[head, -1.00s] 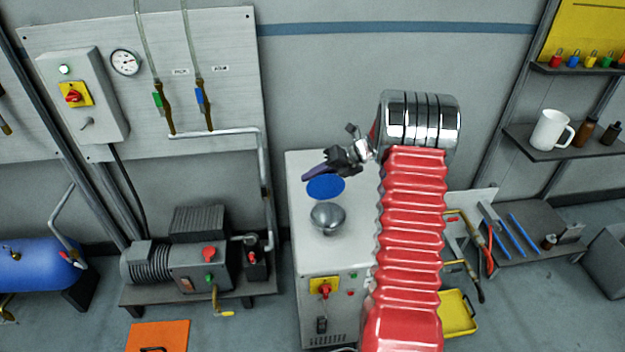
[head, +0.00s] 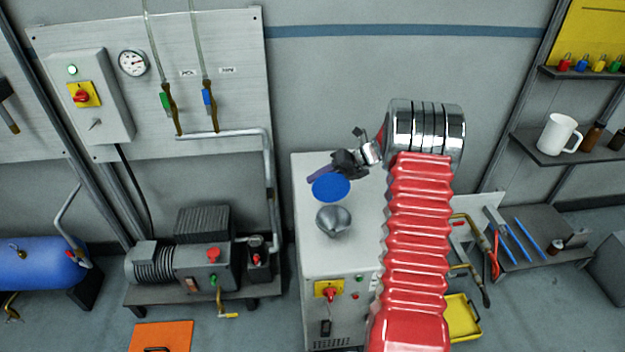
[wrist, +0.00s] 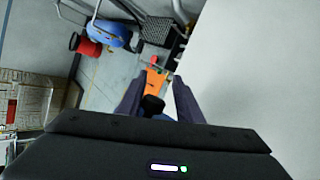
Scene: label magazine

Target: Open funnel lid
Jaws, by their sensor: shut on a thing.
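The blue round lid (head: 331,187) is off the metal funnel (head: 333,222) and shows just behind its mouth, apart from it. The funnel stands open on the grey cabinet top. My gripper (head: 320,174) is at the lid's upper edge, its purple fingers pointing left. In the wrist view, my gripper (wrist: 155,97) is shut on a black handle (wrist: 152,104), with a bit of the blue lid (wrist: 161,117) below it. The rest of the lid is hidden there by the gripper body.
The cabinet (head: 312,275) has a yellow and red switch (head: 328,291) on its front. My red arm covers its right side. A pump (head: 195,265) stands to the left. A shelf with a white mug (head: 557,134) is at the right.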

